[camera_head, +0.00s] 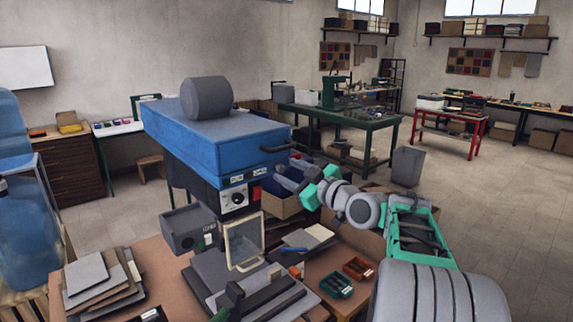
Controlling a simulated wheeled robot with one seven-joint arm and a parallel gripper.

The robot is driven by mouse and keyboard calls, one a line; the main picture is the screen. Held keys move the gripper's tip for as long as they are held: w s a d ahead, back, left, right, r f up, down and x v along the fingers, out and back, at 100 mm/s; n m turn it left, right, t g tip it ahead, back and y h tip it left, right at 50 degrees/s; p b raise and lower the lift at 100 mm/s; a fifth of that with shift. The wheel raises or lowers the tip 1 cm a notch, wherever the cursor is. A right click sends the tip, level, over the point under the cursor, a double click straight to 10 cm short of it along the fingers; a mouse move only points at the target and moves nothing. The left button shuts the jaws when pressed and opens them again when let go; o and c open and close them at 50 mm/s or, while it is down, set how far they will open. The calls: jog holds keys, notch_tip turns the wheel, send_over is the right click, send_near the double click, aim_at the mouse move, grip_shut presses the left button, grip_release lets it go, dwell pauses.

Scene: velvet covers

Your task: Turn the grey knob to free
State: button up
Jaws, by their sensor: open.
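A blue machine (210,135) with a grey cylinder on top stands over the workbench at the centre left. Nothing shows between the fingers.
A clear framed flap (244,243) hangs below the knob, beside a grey box (187,228). The bench (152,263) holds stacked grey sheets, a green tray (337,285) and a red tray (358,268). A cardboard box (281,205) lies behind my gripper. Open floor is at the right.

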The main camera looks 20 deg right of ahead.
jog(key=shift+w+a, duration=0.2)
jog(key=shift+w, duration=0.5)
jog(key=shift+c, duration=0.5)
grip_shut()
